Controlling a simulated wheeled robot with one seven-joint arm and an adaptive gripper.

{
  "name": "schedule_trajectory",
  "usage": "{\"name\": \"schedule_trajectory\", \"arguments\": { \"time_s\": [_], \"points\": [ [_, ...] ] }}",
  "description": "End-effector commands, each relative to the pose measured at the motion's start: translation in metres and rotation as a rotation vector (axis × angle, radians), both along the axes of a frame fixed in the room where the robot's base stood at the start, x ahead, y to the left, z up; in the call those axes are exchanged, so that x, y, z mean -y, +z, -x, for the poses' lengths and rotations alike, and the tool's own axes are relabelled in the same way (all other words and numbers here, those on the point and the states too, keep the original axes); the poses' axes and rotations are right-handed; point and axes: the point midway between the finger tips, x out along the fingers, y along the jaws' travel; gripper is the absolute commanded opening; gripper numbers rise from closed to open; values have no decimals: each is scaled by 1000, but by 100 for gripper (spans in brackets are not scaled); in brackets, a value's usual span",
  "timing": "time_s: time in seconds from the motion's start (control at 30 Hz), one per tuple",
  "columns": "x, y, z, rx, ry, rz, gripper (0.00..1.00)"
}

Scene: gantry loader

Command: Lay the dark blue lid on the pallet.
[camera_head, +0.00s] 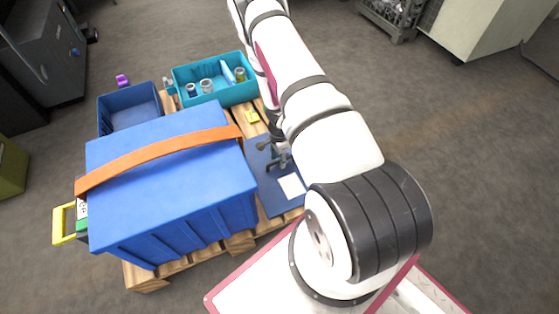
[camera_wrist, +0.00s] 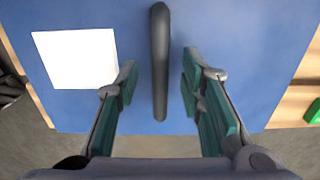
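The dark blue lid (camera_head: 268,193) is a flat panel with a white label and a black bar handle. It shows beside the big blue crate, over the right part of the wooden pallet (camera_head: 150,277); I cannot tell whether it rests on the slats directly. In the wrist view the lid (camera_wrist: 240,40) fills most of the picture, with its handle (camera_wrist: 160,60) upright in the middle. My gripper (camera_wrist: 159,85) is open, one finger on each side of the handle, with a gap on both sides. In the head view my gripper (camera_head: 277,158) is small and partly hidden by my arm.
A big blue crate (camera_head: 180,165) with an orange strap (camera_head: 160,155) stands left of the lid. Behind are a smaller dark blue bin (camera_head: 128,108) and a teal bin (camera_head: 215,90) holding jars. A yellow item (camera_head: 252,117) lies on the slats.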

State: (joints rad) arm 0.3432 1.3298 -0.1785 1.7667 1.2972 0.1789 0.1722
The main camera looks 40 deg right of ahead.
Motion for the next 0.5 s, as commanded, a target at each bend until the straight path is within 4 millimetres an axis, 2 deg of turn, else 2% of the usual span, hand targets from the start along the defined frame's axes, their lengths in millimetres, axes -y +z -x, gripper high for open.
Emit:
{"name": "schedule_trajectory", "arguments": {
  "time_s": [0.3,0.5],
  "points": [
    [0,66,-1,3,2,2,35],
    [0,93,-1,3,2,1,35]
  ]
}}
